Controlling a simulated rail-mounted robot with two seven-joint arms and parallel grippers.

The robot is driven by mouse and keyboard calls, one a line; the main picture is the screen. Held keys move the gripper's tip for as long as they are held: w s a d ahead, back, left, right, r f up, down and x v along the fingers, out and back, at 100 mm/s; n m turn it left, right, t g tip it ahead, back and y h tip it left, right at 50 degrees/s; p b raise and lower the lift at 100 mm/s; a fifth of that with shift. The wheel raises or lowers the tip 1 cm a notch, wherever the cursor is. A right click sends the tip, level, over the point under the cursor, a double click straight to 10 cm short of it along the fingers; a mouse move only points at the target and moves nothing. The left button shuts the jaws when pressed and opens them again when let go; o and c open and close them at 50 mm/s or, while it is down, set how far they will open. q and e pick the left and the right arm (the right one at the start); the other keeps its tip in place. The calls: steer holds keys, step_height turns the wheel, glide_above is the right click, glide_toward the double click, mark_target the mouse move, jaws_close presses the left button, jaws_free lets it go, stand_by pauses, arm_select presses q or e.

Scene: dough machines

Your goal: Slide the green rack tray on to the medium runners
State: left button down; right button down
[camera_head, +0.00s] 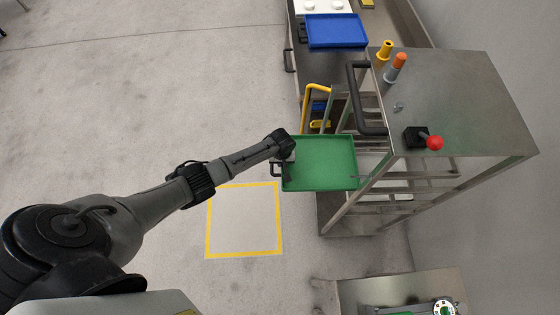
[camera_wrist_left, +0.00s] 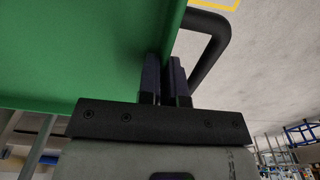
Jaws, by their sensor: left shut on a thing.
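The green rack tray (camera_head: 322,163) is a shallow rectangular tray at the open left side of the steel rack (camera_head: 460,90). Its right edge reaches the rack's frame; I cannot tell whether it touches a runner. My right gripper is not in view.
A blue tray (camera_head: 337,31) lies on a bench behind the rack. The rack top bears a red-knobbed lever (camera_head: 433,142) and orange-topped cylinder (camera_head: 398,64). A yellow floor square (camera_head: 243,220) lies left of the rack. A lower bench (camera_head: 390,290) stands in front.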

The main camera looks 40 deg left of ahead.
mark_target(305, 164)
arm_select(q)
steer(key=shift+w+d+b, duration=0.7)
steer(key=shift+w+d, duration=0.8)
steer(key=shift+d, duration=0.1)
steer(key=shift+f, duration=0.1)
steer(key=shift+w, duration=0.1)
stand_by(0.4)
steer(key=shift+w+d+b, duration=0.3)
steer(key=shift+w+d, duration=0.05)
steer(key=shift+d, duration=0.2)
steer(key=shift+w+d+b, duration=0.9)
steer(key=shift+w+d, duration=0.25)
steer(key=shift+d, duration=0.1)
steer(key=shift+w+d, duration=0.1)
stand_by(0.3)
